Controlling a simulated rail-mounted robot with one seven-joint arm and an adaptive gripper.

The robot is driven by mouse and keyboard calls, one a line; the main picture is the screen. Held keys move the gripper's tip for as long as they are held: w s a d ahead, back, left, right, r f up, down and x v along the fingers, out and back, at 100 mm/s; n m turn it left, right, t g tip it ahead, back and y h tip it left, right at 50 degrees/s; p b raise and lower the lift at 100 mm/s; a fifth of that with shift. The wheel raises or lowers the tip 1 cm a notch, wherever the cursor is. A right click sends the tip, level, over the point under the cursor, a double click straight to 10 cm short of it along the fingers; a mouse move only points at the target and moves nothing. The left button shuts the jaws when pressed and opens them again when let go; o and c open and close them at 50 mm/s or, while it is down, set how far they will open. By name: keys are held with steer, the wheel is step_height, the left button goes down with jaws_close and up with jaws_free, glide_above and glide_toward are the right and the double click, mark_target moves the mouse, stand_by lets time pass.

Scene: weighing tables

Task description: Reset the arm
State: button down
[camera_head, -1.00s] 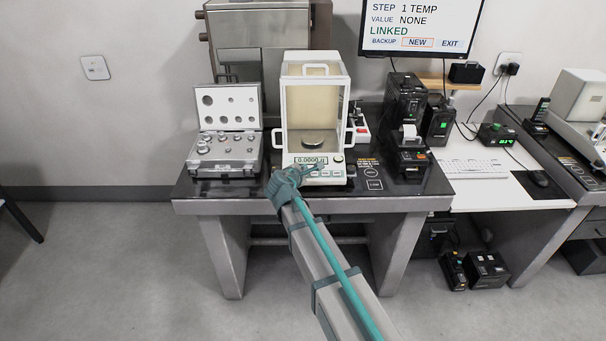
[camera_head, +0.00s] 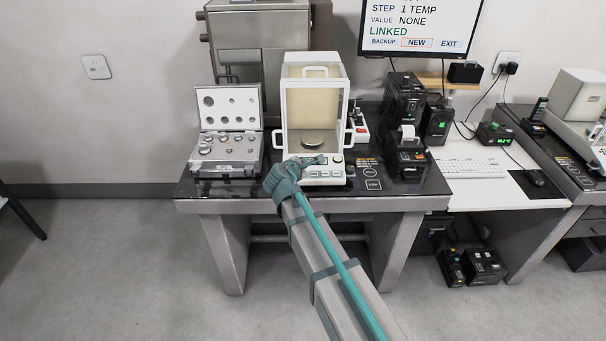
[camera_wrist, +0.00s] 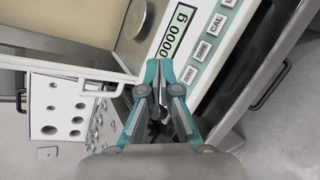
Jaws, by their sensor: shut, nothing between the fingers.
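My gripper (camera_wrist: 159,70) is shut and empty, its fingertips together in front of the balance's control panel. In the head view my gripper (camera_head: 318,160) is at the front of the balance (camera_head: 314,100), covering part of its display. The balance is a white-framed draft-shield box with a round metal pan (camera_head: 312,141) inside. In the wrist view the display (camera_wrist: 173,34) reads zeros and "g", with the keys CAL, TARE and ZERO beside it. I cannot tell whether my fingertips touch the panel.
An open weight case (camera_head: 225,150) stands left of the balance on the dark table (camera_head: 400,186). A printer (camera_head: 408,150) and black devices stand to the right. A monitor (camera_head: 420,25) reads "STEP 1 TEMP, VALUE NONE, LINKED". The floor (camera_head: 110,260) in front at left is clear.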

stand_by(0.5)
steer(key=s+d+f+m+g, duration=0.3)
steer(key=s+d+f+m, duration=0.15)
steer(key=s+f, duration=0.45)
steer(key=s+d+f+m+g, duration=0.4)
steer(key=s+f+m, duration=0.15)
steer(key=f, duration=0.45)
steer(key=s+d+f+m+g, duration=0.3)
steer(key=s+d+f+m, duration=0.2)
steer(key=s+f, duration=0.4)
steer(key=s+d+f+m+g+y, duration=0.1)
steer(key=s+f, duration=0.4)
steer(key=s, duration=0.6)
steer(key=s+d+f+m+g+y, duration=0.1)
steer(key=s+d+f+m+g, duration=0.3)
steer(key=s, duration=0.8)
steer(key=s+d+f+m+g+y, duration=0.1)
steer(key=s+d+f+m+g, duration=0.1)
steer(key=s+d+f+g, duration=0.2)
steer(key=s+d+f, duration=0.1)
steer(key=s+f, duration=0.2)
steer(key=s, duration=0.5)
steer(key=shift+s+d, duration=0.15)
steer(key=shift+d, duration=0.1)
